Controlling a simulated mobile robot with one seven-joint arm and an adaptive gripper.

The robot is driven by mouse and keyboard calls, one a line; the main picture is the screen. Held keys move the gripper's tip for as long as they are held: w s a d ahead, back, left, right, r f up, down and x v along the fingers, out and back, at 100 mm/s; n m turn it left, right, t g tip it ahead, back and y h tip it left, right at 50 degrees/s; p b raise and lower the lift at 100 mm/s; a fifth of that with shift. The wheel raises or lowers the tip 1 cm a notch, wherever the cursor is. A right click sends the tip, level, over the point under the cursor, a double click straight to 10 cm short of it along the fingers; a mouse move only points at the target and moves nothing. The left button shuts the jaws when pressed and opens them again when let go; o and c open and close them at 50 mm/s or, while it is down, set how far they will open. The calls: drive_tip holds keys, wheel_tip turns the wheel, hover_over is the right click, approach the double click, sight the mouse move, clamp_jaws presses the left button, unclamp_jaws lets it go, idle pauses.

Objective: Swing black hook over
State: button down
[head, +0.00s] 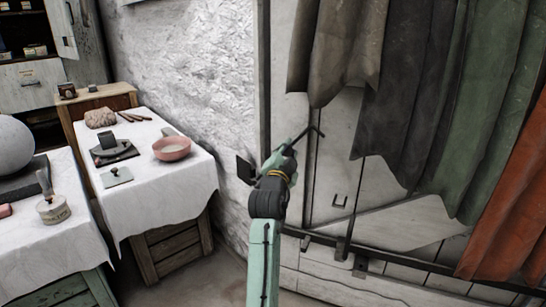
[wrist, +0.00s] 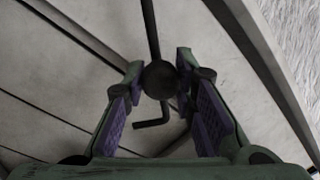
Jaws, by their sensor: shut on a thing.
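The black hook (wrist: 152,123) shows in the wrist view as a thin dark rod with a round ball knob and a bent end below it. My gripper (wrist: 159,78) has its purple-padded fingers closed on either side of the ball knob. In the head view my gripper (head: 294,143) is at the pale panel beside the curtains, and part of the black hook (head: 317,131) shows just right of the fingertips. The fingers hide the knob there.
Grey, green and rust hangings (head: 395,90) hang to the right, close to the gripper. Cloth-covered tables (head: 160,195) stand left, one with a pink bowl (head: 172,148).

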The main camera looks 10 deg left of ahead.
drive_tip(key=d+f+m+h+b, duration=0.1)
drive_tip(key=d+f+m+b, duration=0.2)
drive_tip(key=f+m+b, duration=0.2)
drive_tip(key=d+f+m+b, duration=0.4)
drive_tip(key=f+m+b, duration=0.2)
drive_tip(key=f+b, duration=0.4)
drive_tip(key=shift+s+d+f+h, duration=0.25)
drive_tip(key=shift+s+f+h, duration=0.1)
drive_tip(key=shift+s+h, duration=0.1)
drive_tip(key=shift+f, duration=0.1)
drive_tip(key=c, duration=1.5)
unclamp_jaws()
drive_tip(key=shift+c, duration=0.2)
drive_tip(key=shift+o, duration=1.2)
